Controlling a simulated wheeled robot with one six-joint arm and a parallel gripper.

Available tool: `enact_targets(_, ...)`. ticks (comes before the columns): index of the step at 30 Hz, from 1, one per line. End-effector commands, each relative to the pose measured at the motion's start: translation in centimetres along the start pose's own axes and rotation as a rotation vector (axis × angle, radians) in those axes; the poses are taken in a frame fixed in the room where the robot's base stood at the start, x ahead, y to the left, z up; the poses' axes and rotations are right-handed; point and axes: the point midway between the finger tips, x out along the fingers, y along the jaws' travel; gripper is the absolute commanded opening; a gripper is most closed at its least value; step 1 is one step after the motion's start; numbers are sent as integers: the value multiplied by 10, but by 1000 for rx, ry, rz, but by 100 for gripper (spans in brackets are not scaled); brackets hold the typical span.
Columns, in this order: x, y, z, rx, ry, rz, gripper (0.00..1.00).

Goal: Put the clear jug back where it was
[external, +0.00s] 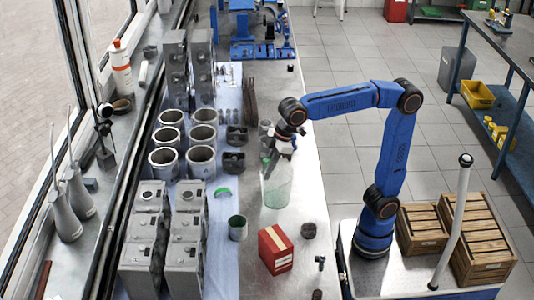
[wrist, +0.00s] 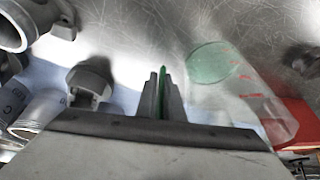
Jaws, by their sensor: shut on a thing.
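The clear jug (external: 277,187), tinted green, is upright over the grey bench top, below my gripper (external: 276,150). I cannot tell whether its base touches the bench. In the wrist view the jug (wrist: 232,92) is to the right of the fingers, with red marks on its see-through wall and a green base. My gripper (wrist: 161,95) is shut on a thin green part, seemingly the jug's handle. The fingertips are partly hidden by the wrist in the external view.
A red box (external: 275,250) and a dark round part (external: 309,230) stand in front of the jug. Cylinder liners (external: 201,161) and engine blocks (external: 187,235) fill the left. Bare bench lies around the jug's right side.

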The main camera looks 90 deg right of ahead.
Motion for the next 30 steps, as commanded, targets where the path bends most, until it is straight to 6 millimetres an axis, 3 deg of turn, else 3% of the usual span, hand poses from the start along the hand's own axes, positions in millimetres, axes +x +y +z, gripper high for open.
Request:
enact_targets(1, 1, 0, 0, 0, 0, 0, 0)
enact_targets(3, 1, 0, 0, 0, 0, 0, 24)
enact_targets(4, 1, 0, 0, 0, 0, 0, 26)
enact_targets(17, -9, 0, -1, 0, 2, 0, 26)
enact_targets(30, -88, 0, -1, 0, 3, 0, 26)
